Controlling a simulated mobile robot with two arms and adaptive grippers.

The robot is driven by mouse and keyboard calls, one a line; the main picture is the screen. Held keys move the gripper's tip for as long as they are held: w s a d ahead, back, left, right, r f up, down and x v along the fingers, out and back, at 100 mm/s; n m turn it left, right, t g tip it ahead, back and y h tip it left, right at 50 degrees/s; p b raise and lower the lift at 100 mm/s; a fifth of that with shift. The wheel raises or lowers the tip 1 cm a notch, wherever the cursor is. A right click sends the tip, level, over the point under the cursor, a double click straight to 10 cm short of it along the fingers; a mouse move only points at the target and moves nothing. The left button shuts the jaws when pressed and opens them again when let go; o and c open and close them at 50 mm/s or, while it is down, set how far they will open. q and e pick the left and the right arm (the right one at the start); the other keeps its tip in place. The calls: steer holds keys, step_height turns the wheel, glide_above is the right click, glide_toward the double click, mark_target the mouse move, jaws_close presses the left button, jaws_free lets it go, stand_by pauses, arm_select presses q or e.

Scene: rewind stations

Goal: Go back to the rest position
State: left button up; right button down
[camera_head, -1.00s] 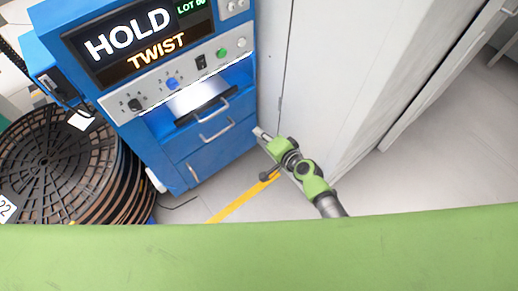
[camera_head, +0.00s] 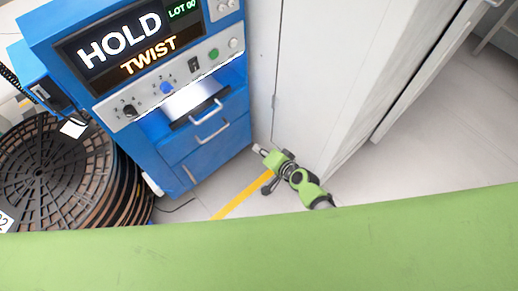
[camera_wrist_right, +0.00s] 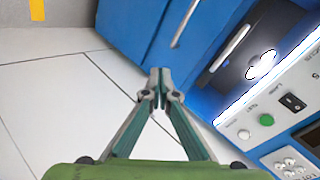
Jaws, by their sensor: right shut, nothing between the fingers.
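My right gripper (camera_head: 257,149) is at the tip of my green and grey right arm, low in front of the white cabinet and to the right of the blue machine's lower front. In the right wrist view its two fingers (camera_wrist_right: 160,72) meet at the tips, shut with nothing between them. The blue machine (camera_wrist_right: 135,20) and the floor lie beyond the fingertips there. My left gripper is not in the head view.
The blue machine (camera_head: 163,150) shows "HOLD TWIST" on its screen, above knobs, buttons and drawers with handles. Stacked dark reels (camera_head: 50,170) stand at left. A tall white cabinet (camera_head: 330,70) stands at right. Grey floor (camera_head: 440,130) with a yellow line (camera_head: 240,197) is clear.

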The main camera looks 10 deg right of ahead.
stand_by(0.4)
steer(key=s+d+f+n+g+h, duration=0.15)
steer(key=s+d+f, duration=0.25)
steer(key=s+f, duration=0.5)
steer(key=s+d+f+n+g+h, duration=0.1)
steer(key=s+d+f+n+g, duration=0.2)
steer(key=s+d+f, duration=0.5)
steer(key=s+d+f+n+g+h, duration=0.15)
steer(key=s+f, duration=0.45)
steer(key=s, duration=0.6)
steer(key=s+d+f+n+g+h, duration=0.1)
steer(key=s+d+n, duration=0.1)
steer(key=s, duration=0.5)
steer(key=s+d+f+n+g, duration=0.1)
steer(key=s+d+f+g, duration=0.1)
steer(key=s, duration=0.6)
steer(key=shift+s+d+f+n+h, duration=0.2)
steer(key=shift+d+n+h, duration=0.2)
steer(key=shift+d, duration=0.2)
steer(key=shift+w, duration=0.1)
